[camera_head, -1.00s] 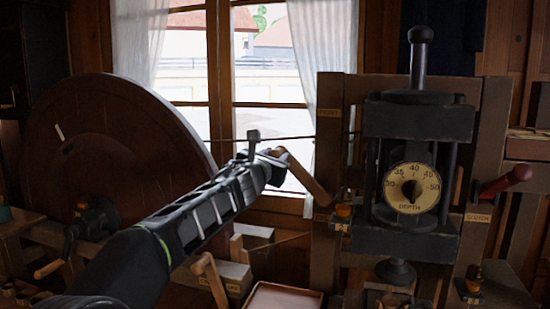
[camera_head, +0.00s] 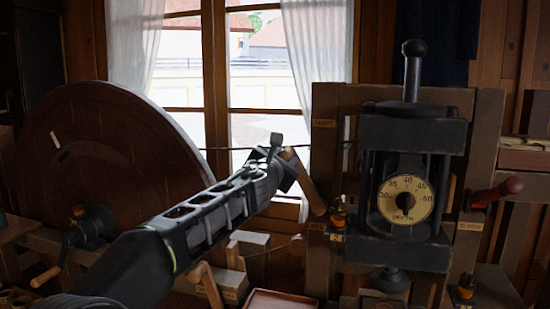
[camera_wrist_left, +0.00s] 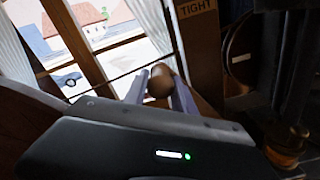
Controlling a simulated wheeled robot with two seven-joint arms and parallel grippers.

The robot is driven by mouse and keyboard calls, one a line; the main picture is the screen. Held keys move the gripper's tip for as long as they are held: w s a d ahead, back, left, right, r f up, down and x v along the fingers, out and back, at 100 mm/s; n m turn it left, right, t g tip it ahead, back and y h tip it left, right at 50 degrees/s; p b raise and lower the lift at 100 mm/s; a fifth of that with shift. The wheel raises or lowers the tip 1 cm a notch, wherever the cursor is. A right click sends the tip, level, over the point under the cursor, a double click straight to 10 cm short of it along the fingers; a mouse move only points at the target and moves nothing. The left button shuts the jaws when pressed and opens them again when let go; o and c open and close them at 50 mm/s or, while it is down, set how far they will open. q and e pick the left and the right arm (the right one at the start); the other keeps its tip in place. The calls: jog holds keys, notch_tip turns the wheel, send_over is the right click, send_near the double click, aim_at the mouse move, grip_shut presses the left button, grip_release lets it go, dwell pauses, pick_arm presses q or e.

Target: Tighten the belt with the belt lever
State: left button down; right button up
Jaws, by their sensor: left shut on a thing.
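The belt lever (camera_head: 306,184) is a light wooden bar left of the press post, leaning up and to the left. My left gripper (camera_head: 284,168) is at its upper end, partly hiding it. In the left wrist view, the gripper's two fingers (camera_wrist_left: 161,88) are shut around the lever's rounded wooden end (camera_wrist_left: 160,80). A "TIGHT" label (camera_wrist_left: 198,8) is on the post above and to the right there. The thin dark belt (camera_head: 237,148) runs between the big dark red wheel (camera_head: 105,150) and the press side. My right gripper is not in view.
The dark press (camera_head: 412,130) with a depth dial (camera_head: 405,198) stands right of the lever. A red-handled lever (camera_head: 497,191) is on its right side. Another wooden handle (camera_head: 211,286) and a shallow tray (camera_head: 283,300) lie below my left arm. A window is behind.

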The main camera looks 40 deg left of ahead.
pick_arm(q)
jog(key=w+d+r+m+p, duration=0.1)
jog(key=w+d+r+p, duration=0.1)
jog(key=d, duration=0.3)
jog(key=shift+d, duration=0.3)
jog(key=c, duration=1)
grip_release()
jog(key=shift+d, duration=0.1)
jog(key=shift+c, duration=0.2)
jog(key=shift+s, duration=0.1)
jog(key=b+v, duration=0.1)
jog(key=v, duration=0.6)
jog(key=shift+s+b, duration=0.3)
